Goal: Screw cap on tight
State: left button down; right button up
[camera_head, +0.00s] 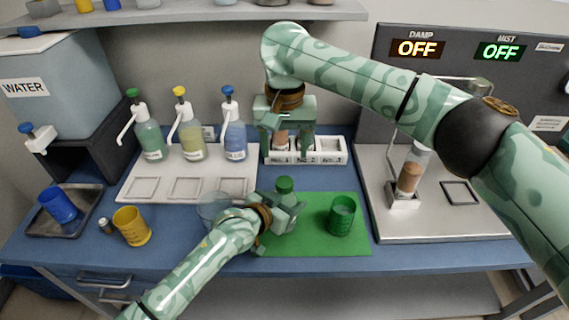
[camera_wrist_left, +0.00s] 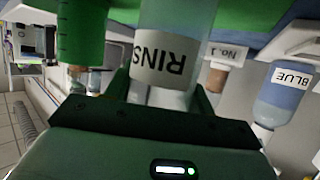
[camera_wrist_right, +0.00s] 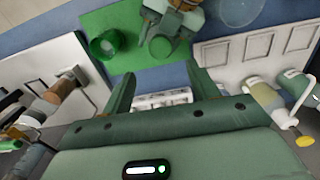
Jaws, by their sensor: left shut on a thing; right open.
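A clear bottle with a white label reading "RINS" (camera_wrist_left: 165,62) stands in my left gripper (camera_head: 286,212), which is shut on it above the green mat (camera_head: 335,242). Its green cap (camera_head: 284,184) sits on top of the bottle; how tight it is cannot be told. The cap also shows from above in the right wrist view (camera_wrist_right: 161,47). Most of the bottle is hidden by the gripper in the head view. My right gripper (camera_head: 286,150) is open and points down behind the bottle, in front of the vial rack, apart from the cap.
A green cup (camera_head: 342,214) stands on the mat right of the bottle. The white vial rack (camera_head: 330,151) holds a brown vial. Dispensers (camera_head: 187,135) stand at the back left. Yellow (camera_head: 131,225) and blue (camera_head: 59,204) cups stand left. A metal station (camera_head: 440,215) is right.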

jog(key=shift+r, duration=1.6)
pick_arm(q)
jog(key=shift+c, duration=2.3)
grip_release()
jog(key=shift+s+a+r+p, duration=0.25)
jog(key=shift+s+a+p, duration=0.05)
jog(key=shift+s, duration=0.05)
jog(key=p+v, duration=0.5)
jog(key=v, duration=1)
jog(key=shift+s, duration=0.2)
pick_arm(e)
notch_tip(320, 180, up, 7)
jog(key=shift+s+r, duration=0.2)
jog(key=shift+s, duration=0.2)
